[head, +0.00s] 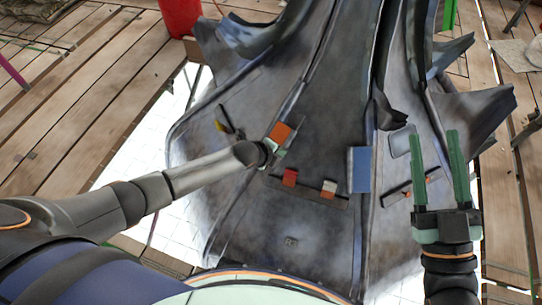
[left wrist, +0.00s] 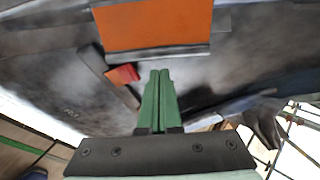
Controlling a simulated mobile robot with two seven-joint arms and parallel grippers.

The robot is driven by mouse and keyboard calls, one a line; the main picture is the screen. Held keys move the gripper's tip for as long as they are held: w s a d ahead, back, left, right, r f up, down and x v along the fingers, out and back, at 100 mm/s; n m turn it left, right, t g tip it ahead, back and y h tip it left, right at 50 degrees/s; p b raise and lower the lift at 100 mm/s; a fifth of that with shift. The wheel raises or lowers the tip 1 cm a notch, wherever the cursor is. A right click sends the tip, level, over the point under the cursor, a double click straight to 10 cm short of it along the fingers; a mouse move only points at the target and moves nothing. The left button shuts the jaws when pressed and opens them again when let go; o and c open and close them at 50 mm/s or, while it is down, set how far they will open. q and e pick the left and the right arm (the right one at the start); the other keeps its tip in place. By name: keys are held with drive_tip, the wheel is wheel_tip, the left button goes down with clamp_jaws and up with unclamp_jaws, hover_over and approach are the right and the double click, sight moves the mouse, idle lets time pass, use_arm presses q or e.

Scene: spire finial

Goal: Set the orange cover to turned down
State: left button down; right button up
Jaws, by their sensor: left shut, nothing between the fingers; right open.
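The orange cover (head: 280,133) is a small flat panel on the dark grey spire, left of centre in the head view. In the left wrist view the orange cover (left wrist: 155,25) fills the top middle, with a grey strip along its lower edge. My left gripper (left wrist: 160,73) is shut and empty, its green fingertips pointing at the cover's lower edge with a small gap in the picture; contact cannot be told. In the head view my left gripper (head: 279,152) is just below the cover and partly hidden by its wrist. My right gripper (head: 434,134) is open and empty at the right.
A red block (head: 290,177) and a white-and-red block (head: 329,187) sit on a dark strip below the cover. A blue panel (head: 359,169) and a grey panel (head: 401,141) lie to the right. A yellow-tipped lever (head: 220,127) is to the left. A red bucket (head: 181,15) stands behind.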

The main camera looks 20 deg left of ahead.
drive_tip(key=s+f+m+g+h+p, duration=0.3)
drive_tip(key=f+g, duration=0.3)
drive_tip(key=f, duration=0.8)
drive_tip(key=s+f+m+g+h+p, duration=0.25)
drive_tip(key=f+g, duration=0.35)
drive_tip(key=f, duration=0.7)
use_arm(q)
drive_tip(key=shift+s+r, duration=4.05)
drive_tip(key=shift+r, duration=0.1)
drive_tip(key=s+d+r+n+h, duration=0.1)
drive_tip(key=s+d+n+h, duration=0.1)
drive_tip(key=s+d+n, duration=0.45)
drive_tip(key=s+a+r+n+t+y, duration=0.1)
drive_tip(key=s+a+r+n+y, duration=0.15)
drive_tip(key=s+a+n, duration=0.9)
wheel_tip(320, 180, up, 14)
drive_tip(key=d+n+p, duration=0.1)
drive_tip(key=n+p, duration=0.1)
drive_tip(key=p, duration=1.6)
drive_tip(key=shift+w+d+n+t+p, duration=0.15)
drive_tip(key=shift+n+t+p, duration=0.15)
drive_tip(key=shift+n+p, duration=0.1)
use_arm(e)
drive_tip(key=s+d+r, duration=0.1)
drive_tip(key=r, duration=0.5)
drive_tip(key=s+d+r, duration=0.1)
drive_tip(key=d+r, duration=0.1)
drive_tip(key=r, duration=0.5)
drive_tip(key=shift+s+r+h, duration=0.3)
drive_tip(key=shift+s+h, duration=0.05)
